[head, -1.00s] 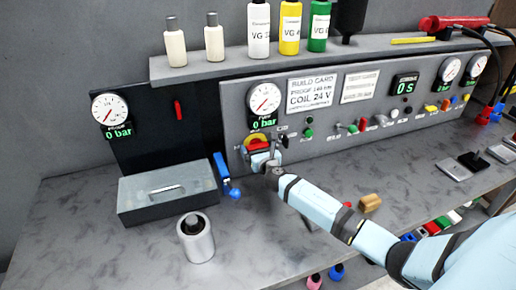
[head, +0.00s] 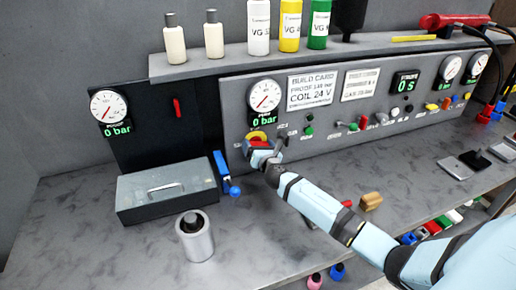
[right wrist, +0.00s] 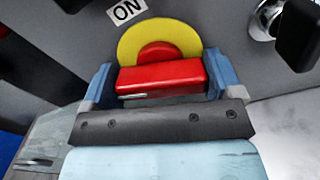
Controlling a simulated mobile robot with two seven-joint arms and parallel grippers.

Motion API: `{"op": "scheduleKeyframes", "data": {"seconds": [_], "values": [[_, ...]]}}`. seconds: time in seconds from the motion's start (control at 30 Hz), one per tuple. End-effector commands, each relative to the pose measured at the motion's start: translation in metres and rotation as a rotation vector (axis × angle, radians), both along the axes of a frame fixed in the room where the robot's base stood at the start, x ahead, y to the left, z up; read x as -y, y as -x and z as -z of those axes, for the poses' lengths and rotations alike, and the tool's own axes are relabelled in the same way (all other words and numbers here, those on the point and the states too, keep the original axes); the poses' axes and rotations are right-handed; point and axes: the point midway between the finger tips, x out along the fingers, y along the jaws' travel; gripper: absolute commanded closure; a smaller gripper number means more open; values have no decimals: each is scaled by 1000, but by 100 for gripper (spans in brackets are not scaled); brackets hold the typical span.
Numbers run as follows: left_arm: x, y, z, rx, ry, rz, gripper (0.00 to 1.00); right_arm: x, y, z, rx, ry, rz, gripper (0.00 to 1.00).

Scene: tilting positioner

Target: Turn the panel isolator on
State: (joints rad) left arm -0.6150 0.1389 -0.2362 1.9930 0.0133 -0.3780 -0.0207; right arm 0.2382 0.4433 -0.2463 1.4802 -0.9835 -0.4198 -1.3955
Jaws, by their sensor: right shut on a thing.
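The panel isolator is a red handle on a yellow disc (head: 256,135) at the left end of the grey control panel. In the right wrist view its red handle (right wrist: 160,76) lies across the picture in front of the yellow disc (right wrist: 130,42). An ON label (right wrist: 127,11) sits up and left of the disc. My right gripper (head: 259,150) is at the isolator, its blue fingers on either side of the red handle, shut on it. The gripper hides part of the handle in the head view. My left gripper is out of view.
A blue-handled lever (head: 226,175) stands left of the isolator, beside a grey lidded box (head: 165,190). A metal cylinder (head: 196,240) stands on the bench in front. Other knobs and switches (head: 365,122) line the panel to the right.

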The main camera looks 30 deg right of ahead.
Motion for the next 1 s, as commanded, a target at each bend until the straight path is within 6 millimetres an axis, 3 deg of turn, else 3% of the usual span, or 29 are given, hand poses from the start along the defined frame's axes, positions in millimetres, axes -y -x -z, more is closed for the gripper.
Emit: {"op": "scheduleKeyframes", "data": {"seconds": [1.0], "values": [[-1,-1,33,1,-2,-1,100,1,0,2,226,-934,1,39]]}}
